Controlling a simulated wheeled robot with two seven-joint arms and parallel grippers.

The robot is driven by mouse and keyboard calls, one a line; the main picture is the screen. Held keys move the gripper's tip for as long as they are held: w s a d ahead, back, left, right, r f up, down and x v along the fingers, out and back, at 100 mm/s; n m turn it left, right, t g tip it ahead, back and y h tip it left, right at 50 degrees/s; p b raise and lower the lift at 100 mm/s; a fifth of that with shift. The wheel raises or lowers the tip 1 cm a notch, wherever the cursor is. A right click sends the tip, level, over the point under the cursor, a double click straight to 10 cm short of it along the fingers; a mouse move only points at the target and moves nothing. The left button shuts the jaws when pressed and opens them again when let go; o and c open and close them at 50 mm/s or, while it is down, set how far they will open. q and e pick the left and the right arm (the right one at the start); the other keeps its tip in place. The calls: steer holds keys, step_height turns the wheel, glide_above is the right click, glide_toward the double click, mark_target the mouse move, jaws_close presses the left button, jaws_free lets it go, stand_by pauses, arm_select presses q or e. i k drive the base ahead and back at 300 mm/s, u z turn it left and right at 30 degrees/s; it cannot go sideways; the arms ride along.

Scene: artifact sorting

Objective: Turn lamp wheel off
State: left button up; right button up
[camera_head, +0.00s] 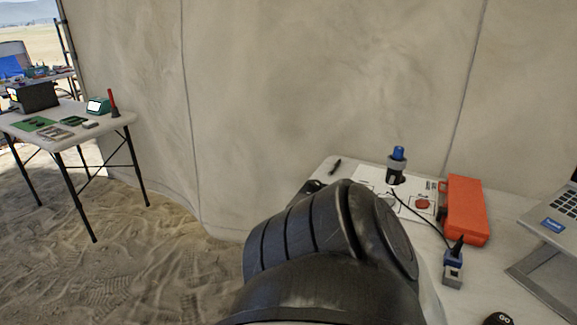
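I cannot make out a clearly recognisable lamp wheel. A small upright device with a blue top and a grey ring (397,166) stands on the right table, on a white printed sheet (368,178). A black cord runs from near it to a small blue and grey block (453,268) closer to me; I cannot tell whether either is the lamp or its wheel. A large dark link of my own arm fills the lower middle and hides the table's left part. Neither gripper can be made out.
An orange case (465,210) lies right of the sheet, and a laptop on a stand (545,235) is at the right edge. A dark round item (498,319) sits at the bottom. A second table (105,124) with several items stands far left, across open sand.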

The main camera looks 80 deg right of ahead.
mark_target(315, 185)
steer(key=z, duration=1.8)
